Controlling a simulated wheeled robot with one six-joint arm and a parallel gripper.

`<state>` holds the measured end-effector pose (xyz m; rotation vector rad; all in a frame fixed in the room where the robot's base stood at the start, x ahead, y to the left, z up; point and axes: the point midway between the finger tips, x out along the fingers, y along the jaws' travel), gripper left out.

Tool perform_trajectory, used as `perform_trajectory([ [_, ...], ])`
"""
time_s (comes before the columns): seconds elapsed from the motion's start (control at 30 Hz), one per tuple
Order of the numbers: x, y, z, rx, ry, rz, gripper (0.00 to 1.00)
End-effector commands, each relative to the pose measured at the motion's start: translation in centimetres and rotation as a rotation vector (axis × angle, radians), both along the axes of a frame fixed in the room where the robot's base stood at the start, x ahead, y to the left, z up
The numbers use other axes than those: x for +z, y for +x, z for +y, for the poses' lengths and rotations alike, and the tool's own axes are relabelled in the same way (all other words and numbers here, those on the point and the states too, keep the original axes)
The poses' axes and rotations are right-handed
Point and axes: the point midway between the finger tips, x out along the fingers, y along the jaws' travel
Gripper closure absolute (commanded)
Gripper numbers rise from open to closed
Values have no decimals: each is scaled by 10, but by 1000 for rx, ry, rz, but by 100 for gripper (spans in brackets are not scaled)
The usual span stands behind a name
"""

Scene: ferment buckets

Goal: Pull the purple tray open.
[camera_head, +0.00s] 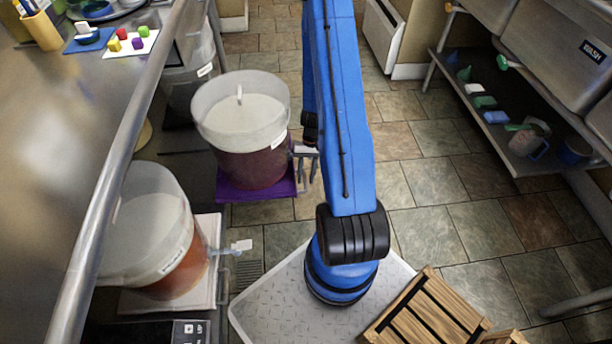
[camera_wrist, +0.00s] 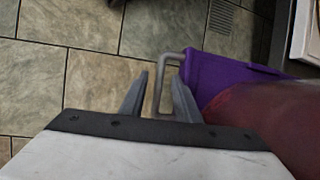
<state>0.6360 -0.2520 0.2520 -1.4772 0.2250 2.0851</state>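The purple tray (camera_head: 256,193) lies low beside the metal counter and bears a translucent bucket (camera_head: 243,118) with dark red contents. In the head view, the tray and bucket show clear of the counter's rail. The tray also shows in the wrist view (camera_wrist: 222,78), with a grey loop handle (camera_wrist: 158,82) on its side. My gripper (camera_head: 307,152) is at the tray's right side. In the wrist view, my gripper's two fingers (camera_wrist: 161,76) are apart, with the handle's bar between them. Whether either finger touches the bar I cannot tell.
A second bucket (camera_head: 160,232) stands on a white tray (camera_head: 218,250) in front, with a tap sticking out to the right. Wooden crates (camera_head: 425,315) are at the bottom right. A metal sink shelf (camera_head: 505,135) stands at the right. Tiled floor (camera_head: 430,185) is clear between.

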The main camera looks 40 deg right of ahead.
Motion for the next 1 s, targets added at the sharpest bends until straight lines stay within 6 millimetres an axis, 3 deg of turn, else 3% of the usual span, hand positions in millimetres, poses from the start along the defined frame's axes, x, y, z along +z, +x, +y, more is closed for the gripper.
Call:
perform_trajectory([
  [0.27, 16, 5, -7, -1, -1, -3, 70],
  [1.0, 137, 35, -53, 1, -1, -2, 70],
])
